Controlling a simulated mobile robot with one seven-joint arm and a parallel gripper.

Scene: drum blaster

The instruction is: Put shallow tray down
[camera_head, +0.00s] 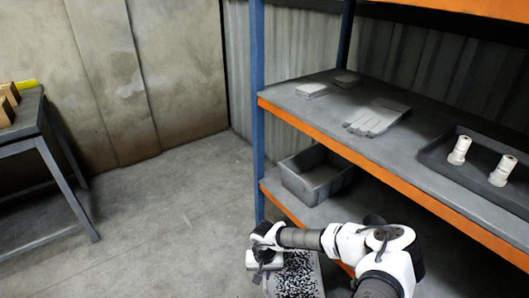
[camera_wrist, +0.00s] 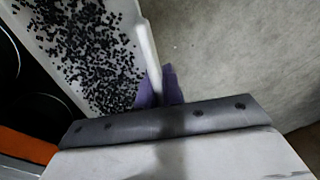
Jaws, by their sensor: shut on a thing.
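The shallow tray (camera_wrist: 146,42) is white and holds many small black pellets. In the wrist view it fills the upper left, and its near side wall stands between the two purple fingers of my gripper (camera_wrist: 159,86). My gripper is shut on that wall. In the head view the gripper (camera_head: 262,262) is at the bottom centre, with the tray (camera_head: 316,272) just right of it, partly hidden by my arm. The tray is beside the front of the shelf rack, with concrete floor below the gripper. I cannot tell whether the tray touches any surface.
The rack's upper shelf (camera_head: 300,103) carries gloves (camera_head: 374,120), small stacks and a dark tray (camera_head: 440,160) with two white bottles. A grey bin (camera_head: 308,178) sits on the lower shelf. A table (camera_head: 38,125) with brown boxes stands left. The floor (camera_head: 150,225) between is clear.

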